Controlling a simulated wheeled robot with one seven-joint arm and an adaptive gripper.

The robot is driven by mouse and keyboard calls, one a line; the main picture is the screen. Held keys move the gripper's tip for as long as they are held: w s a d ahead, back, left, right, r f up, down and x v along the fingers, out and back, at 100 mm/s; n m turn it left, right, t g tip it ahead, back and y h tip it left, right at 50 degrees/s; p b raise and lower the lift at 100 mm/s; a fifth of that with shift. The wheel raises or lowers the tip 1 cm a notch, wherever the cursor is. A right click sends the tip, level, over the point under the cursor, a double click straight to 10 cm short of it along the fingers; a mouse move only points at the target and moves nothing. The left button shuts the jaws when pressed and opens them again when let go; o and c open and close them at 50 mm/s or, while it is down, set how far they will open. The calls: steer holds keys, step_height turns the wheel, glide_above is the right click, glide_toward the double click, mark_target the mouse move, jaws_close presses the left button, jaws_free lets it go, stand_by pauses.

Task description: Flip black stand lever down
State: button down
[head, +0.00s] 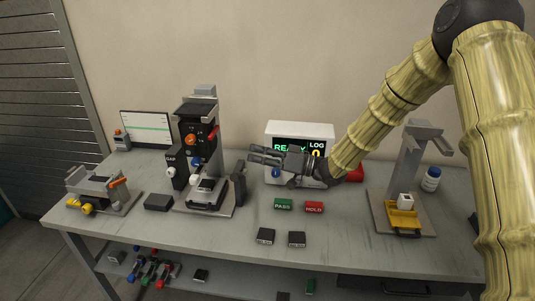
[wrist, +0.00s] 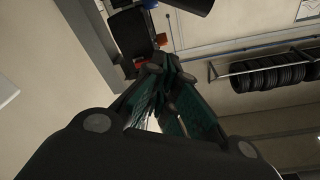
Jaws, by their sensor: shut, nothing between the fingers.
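The black stand (head: 196,125) is upright on a grey base at the left-middle of the bench. It has a black head with an orange knob (head: 190,140). A red lever (head: 212,133) sticks out at its right side, pointing up and to the right. My gripper (head: 250,154) is to the right of the stand, pointing left, apart from the lever and a little lower. It is shut and empty. In the wrist view the closed fingers (wrist: 158,68) are in the middle, with a black part and a small red piece (wrist: 161,39) beyond the tips.
A white box with a READY/LOG display (head: 300,130) is behind my gripper. A green PASS block (head: 283,204) and a red HOLD block (head: 314,207) lie in front. A grey stand with a yellow tray (head: 403,218) is at right, a grey fixture (head: 100,188) at far left.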

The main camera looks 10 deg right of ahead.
mark_target(240, 174)
steer(key=a+f+p, duration=0.2)
steer(key=a+p, duration=0.1)
steer(key=a, duration=0.1)
steer(key=shift+s+a+f, duration=0.1)
steer(key=shift+s+f, duration=0.25)
steer(key=shift+f, duration=0.05)
stand_by(0.4)
